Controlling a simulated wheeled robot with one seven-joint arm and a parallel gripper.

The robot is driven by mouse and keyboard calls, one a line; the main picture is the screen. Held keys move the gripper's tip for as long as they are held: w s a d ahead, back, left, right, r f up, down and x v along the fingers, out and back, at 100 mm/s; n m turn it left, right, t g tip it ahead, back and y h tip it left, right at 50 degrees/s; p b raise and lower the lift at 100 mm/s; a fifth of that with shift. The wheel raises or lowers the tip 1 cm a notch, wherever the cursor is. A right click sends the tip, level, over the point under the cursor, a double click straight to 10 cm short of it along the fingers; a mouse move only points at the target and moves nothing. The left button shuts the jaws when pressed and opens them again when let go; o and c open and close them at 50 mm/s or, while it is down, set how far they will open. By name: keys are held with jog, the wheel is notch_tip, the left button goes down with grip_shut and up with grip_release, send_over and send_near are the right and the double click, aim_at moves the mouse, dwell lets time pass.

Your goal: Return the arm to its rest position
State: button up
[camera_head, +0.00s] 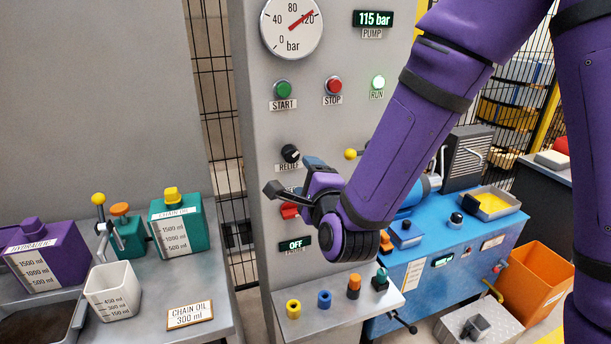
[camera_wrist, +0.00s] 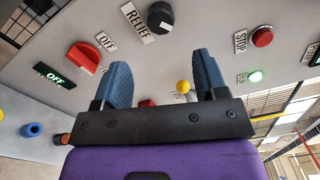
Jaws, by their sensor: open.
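My purple arm (camera_head: 415,125) reaches down from the upper right in the head view, across the front of the grey control panel (camera_head: 250,120). My gripper (camera_head: 293,177) is at the panel near the black RELIEF knob (camera_head: 290,153) and the red knob (camera_head: 289,210), which it partly hides. In the wrist view my gripper (camera_wrist: 164,82) has its two blue-padded fingers apart with nothing held between them. The panel face lies beyond the fingers, with the red knob (camera_wrist: 83,57) to the left and the RELIEF knob (camera_wrist: 160,17) above. I cannot tell the exact gap to the panel.
A small shelf (camera_head: 340,318) with several coloured plugs juts out below my wrist. A blue machine (camera_head: 450,265) stands to the right, beside an orange bin (camera_head: 535,280). A grey bench (camera_head: 215,325) at left holds containers. The RUN lamp (camera_head: 378,83) glows; the gauge (camera_head: 291,25) reads high.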

jog(key=s+d+r+n+g+h, duration=0.1)
jog(key=s+d+r+n+g, duration=0.1)
jog(key=d+r+n+g, duration=0.3)
jog(key=s+d+r+n+g+h, duration=0.1)
jog(key=s+d+r+n, duration=0.25)
jog(key=d+n, duration=0.35)
jog(key=s+d+r+n+g+h, duration=0.1)
jog(key=s+d+r+n+g, duration=0.1)
jog(key=s+d, duration=0.5)
jog(key=s+d+r+n+g+h, duration=0.2)
jog(key=s+d+n+g, duration=0.2)
jog(key=s+d, duration=0.3)
jog(key=s, duration=0.5)
jog(key=shift+d, duration=0.2)
jog(key=shift+w+r, duration=0.1)
